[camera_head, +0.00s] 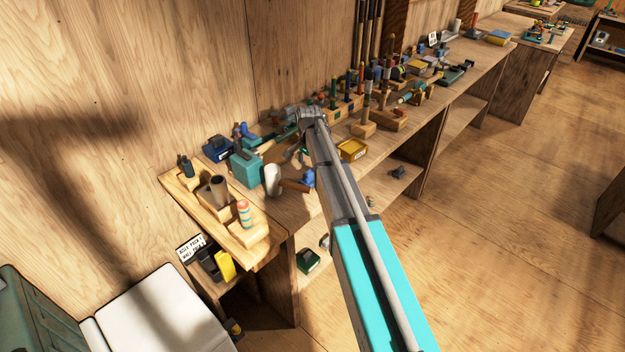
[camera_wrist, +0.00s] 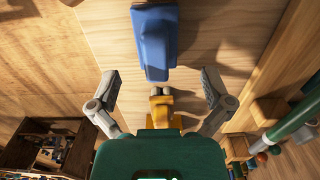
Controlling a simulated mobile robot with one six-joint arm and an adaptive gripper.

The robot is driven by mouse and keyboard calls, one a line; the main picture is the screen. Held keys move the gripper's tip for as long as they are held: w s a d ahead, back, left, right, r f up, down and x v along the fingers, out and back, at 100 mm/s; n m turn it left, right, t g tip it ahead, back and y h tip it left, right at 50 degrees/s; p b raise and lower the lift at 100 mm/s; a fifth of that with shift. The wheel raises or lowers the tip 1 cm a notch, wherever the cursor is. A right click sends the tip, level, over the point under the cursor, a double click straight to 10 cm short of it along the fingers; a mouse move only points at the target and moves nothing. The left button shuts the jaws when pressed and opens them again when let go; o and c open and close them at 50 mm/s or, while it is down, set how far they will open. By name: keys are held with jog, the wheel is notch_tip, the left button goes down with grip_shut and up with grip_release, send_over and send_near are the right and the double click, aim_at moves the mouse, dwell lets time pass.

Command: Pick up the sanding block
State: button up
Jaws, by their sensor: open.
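My gripper (camera_wrist: 160,88) is open in the wrist view, its two grey fingers spread wide with nothing held. A blue block-like thing (camera_wrist: 155,42) lies on the pale wooden surface beyond the fingertips, near the top of the wrist view. It may be the sanding block, but I cannot tell for sure. A smaller yellow-orange thing with grey ends (camera_wrist: 160,108) shows between the fingers, partly hidden by the dark green body at the bottom. In the head view my arm reaches over the bench, and its end is too small to show the fingers.
The long bench (camera_head: 460,80) is crowded with small items. A teal box (camera_head: 246,168), a white cylinder (camera_head: 272,181) and a yellow box (camera_head: 352,150) stand near my arm. A green rod (camera_wrist: 298,118) lies right of the gripper. The floor (camera_head: 480,240) right of the bench is clear.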

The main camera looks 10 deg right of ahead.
aim_at(311, 170)
jog(key=shift+f, duration=0.1)
jog(key=shift+d+f+b, duration=0.2)
jog(key=shift+f+b, duration=2.35)
jog(key=shift+b, duration=0.1)
jog(key=shift+c, duration=0.3)
jog(key=c, duration=1.1)
jog(key=shift+r, duration=0.15)
jog(key=shift+c, duration=0.2)
notch_tip(311, 170, up, 3)
jog(key=p, duration=0.3)
jog(key=s+r+p, duration=0.9)
jog(key=s+p, duration=0.1)
jog(key=s, duration=0.4)
jog(key=shift+r, duration=0.4)
